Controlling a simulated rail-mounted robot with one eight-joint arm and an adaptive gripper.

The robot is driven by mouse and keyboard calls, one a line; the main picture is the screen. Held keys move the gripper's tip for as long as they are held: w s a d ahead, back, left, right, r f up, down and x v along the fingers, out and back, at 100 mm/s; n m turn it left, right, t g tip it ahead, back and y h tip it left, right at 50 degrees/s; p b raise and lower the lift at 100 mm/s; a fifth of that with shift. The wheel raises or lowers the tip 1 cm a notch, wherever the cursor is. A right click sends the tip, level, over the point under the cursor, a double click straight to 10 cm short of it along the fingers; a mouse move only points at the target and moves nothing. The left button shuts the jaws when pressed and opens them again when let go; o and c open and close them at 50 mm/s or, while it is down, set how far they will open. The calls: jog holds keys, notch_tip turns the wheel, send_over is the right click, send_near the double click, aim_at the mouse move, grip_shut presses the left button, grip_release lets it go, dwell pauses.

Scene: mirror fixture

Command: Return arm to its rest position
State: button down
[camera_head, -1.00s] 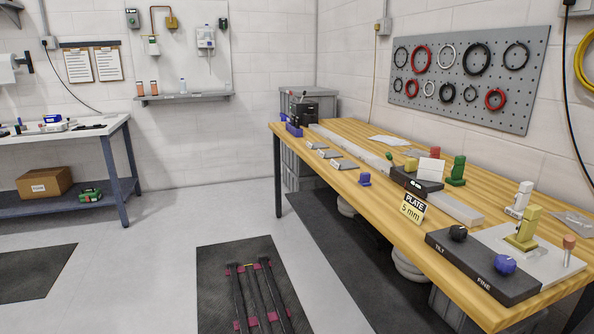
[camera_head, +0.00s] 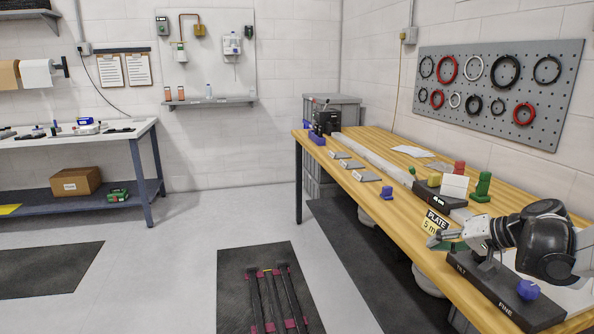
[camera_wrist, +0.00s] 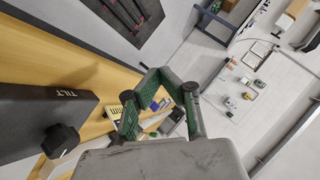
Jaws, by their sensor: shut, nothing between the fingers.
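My gripper (camera_head: 437,241) reaches in from the right over the wooden bench, beside the "PLATE 5 mm" sign (camera_head: 433,222) and above the dark control block (camera_head: 490,293) marked TILT and FINE. Its fingers are shut and empty. My black arm link hides part of the bench's right end. In the wrist view, the green-padded fingers of my gripper (camera_wrist: 159,72) come together at the tips with nothing between them. The control block (camera_wrist: 30,108) and its black knob (camera_wrist: 60,138) are at the left there. The blue knob (camera_head: 528,291) stands clear below my arm.
A pegboard (camera_head: 500,85) with rings hangs behind.

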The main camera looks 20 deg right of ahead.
jog(key=w+a+r+n+g+p, duration=0.1)
jog(key=a+n+g, duration=0.2)
jog(key=a, duration=0.7)
jog(key=w+a+r+n+g+p, duration=0.1)
jog(key=w+a+n+g, duration=0.15)
jog(key=a, duration=0.75)
jog(key=s+a+t+h+p, duration=0.1)
jog(key=s+a+h, duration=0.3)
jog(key=s+a, duration=0.7)
jog(key=s+t, duration=0.1)
jog(key=s, duration=0.3)
jog(key=shift+s+a+n, duration=0.15)
jog(key=shift+a+n, duration=0.15)
jog(key=shift+n, duration=0.05)
jog(key=shift+r+p, duration=0.2)
jog(key=shift+p, duration=0.1)
